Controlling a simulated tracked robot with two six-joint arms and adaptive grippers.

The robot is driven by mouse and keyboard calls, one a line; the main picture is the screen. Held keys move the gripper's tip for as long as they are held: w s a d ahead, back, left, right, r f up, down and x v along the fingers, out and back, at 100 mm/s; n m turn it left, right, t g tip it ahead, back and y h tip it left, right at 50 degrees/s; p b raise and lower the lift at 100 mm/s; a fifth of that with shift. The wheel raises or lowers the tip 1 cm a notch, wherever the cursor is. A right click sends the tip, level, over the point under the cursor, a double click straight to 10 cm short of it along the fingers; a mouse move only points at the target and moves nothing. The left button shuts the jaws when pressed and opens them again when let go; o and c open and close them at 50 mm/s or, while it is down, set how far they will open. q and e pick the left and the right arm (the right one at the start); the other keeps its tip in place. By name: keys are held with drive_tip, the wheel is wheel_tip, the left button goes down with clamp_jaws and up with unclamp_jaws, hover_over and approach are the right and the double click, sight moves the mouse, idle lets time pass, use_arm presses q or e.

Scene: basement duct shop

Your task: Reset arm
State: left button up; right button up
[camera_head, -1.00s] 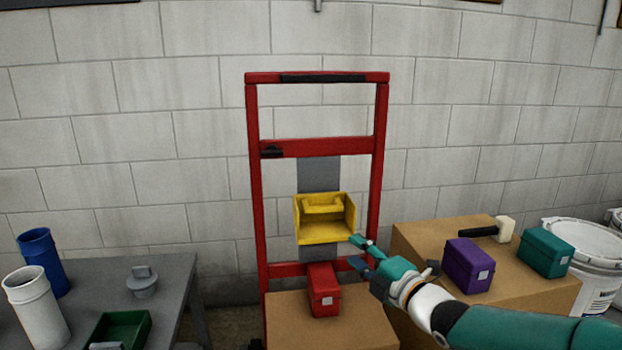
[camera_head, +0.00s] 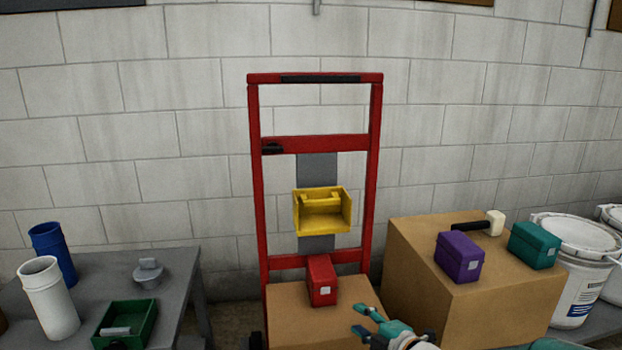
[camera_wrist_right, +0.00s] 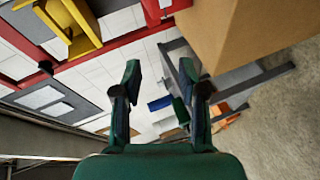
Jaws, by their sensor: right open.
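My right gripper (camera_head: 366,322) is at the bottom of the head view, in front of the cardboard box under the red box. Its fingers are spread and empty. In the right wrist view its two green fingers (camera_wrist_right: 160,90) stand apart with nothing between them. My left gripper is not in view. A yellow bin (camera_head: 322,222) hangs on the red hand truck (camera_head: 376,150), above and behind the right gripper. The yellow bin also shows at the upper left of the right wrist view (camera_wrist_right: 85,45).
A red box (camera_head: 321,281) sits on a cardboard box (camera_head: 290,315). A purple box (camera_head: 459,258), a teal box (camera_head: 534,246) and a mallet (camera_head: 494,222) are on another cardboard box (camera_head: 520,300) at right. The grey table (camera_head: 180,275) at left holds a green tray (camera_head: 147,318) and cups.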

drive_tip(key=s+f+m+g+h, duration=0.1)
drive_tip(key=s+f+m+g, duration=0.3)
drive_tip(key=s+f, duration=0.7)
drive_tip(key=s+f+m+g+h, duration=0.1)
drive_tip(key=s+f+m+g, duration=0.2)
drive_tip(key=s+f+m, duration=0.75)
drive_tip(key=s+f+m+g+h, duration=0.1)
drive_tip(key=s+f+m+g, duration=0.3)
drive_tip(key=s, duration=0.3)
drive_tip(key=s+f+m+g, duration=0.1)
drive_tip(key=s+f+m, duration=0.4)
drive_tip(key=s, duration=0.2)
wheel_tip(320, 180, up, 31)
drive_tip(key=p, duration=3)
drive_tip(key=shift+w+d+f, duration=0.15)
drive_tip(key=shift+w+d, duration=0.2)
